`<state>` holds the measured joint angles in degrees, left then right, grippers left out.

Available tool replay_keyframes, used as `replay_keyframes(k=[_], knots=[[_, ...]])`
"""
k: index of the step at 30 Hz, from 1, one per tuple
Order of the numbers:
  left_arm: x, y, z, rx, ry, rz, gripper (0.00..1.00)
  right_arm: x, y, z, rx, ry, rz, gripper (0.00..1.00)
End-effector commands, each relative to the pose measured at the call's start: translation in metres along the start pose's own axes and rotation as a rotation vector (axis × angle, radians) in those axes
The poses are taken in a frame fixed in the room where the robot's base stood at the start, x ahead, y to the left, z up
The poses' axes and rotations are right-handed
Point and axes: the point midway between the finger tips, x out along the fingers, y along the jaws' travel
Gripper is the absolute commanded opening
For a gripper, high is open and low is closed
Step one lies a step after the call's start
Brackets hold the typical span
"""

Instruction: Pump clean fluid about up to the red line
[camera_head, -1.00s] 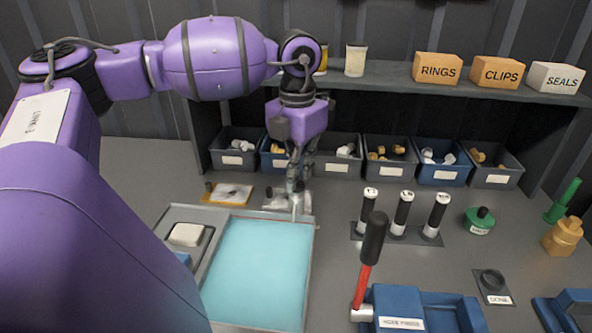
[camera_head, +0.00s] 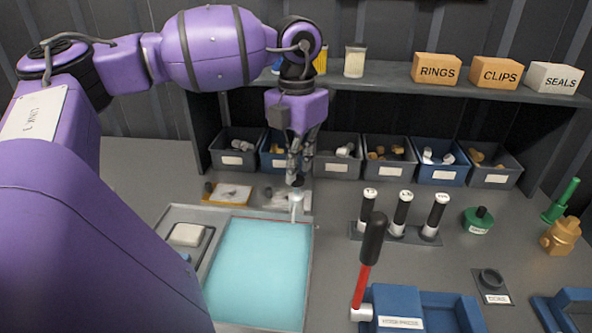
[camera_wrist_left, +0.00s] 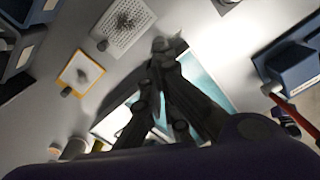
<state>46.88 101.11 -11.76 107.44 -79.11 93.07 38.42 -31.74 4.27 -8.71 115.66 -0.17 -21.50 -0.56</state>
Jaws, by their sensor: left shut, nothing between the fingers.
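A shallow grey tray (camera_head: 309,262) holds pale blue fluid (camera_head: 258,270). The fluid also shows behind my fingers in the left wrist view (camera_wrist_left: 204,78). A small whitish upright spout or pump part (camera_head: 297,203) stands at the tray's far right corner. My left gripper (camera_head: 296,182) is just above and behind it, fingers closed together and pointing down, with nothing held. In the left wrist view its dark fingers (camera_wrist_left: 165,48) meet at the tips. My right gripper is not in view.
A white block (camera_head: 187,234) sits in the tray's left compartment. Several black-and-white cylinders (camera_head: 401,214) stand to the right. Small-parts bins (camera_head: 338,168) line the back under a shelf (camera_head: 390,78).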

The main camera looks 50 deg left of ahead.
Motion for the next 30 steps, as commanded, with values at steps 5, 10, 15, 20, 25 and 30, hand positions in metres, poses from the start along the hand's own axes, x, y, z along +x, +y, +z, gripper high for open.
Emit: replay_keyframes(k=[5,10,15,20,25,30], knots=[[0.009,0.0,0.0,0.0,0.002,0.001,0.0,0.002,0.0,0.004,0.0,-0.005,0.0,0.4],[0.016,0.0,0.0,0.0,0.001,0.0,0.0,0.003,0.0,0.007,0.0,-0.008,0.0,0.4],[0.023,0.0,0.0,0.0,0.003,0.0,0.0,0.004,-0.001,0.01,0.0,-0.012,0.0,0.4],[0.03,0.0,0.0,0.0,0.003,0.0,0.0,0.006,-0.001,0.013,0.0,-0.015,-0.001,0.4],[0.032,0.0,0.0,0.0,0.003,-0.001,0.0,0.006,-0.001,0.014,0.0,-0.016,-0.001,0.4],[0.031,0.0,-0.001,0.0,0.003,-0.001,0.0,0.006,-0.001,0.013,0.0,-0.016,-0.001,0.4]])
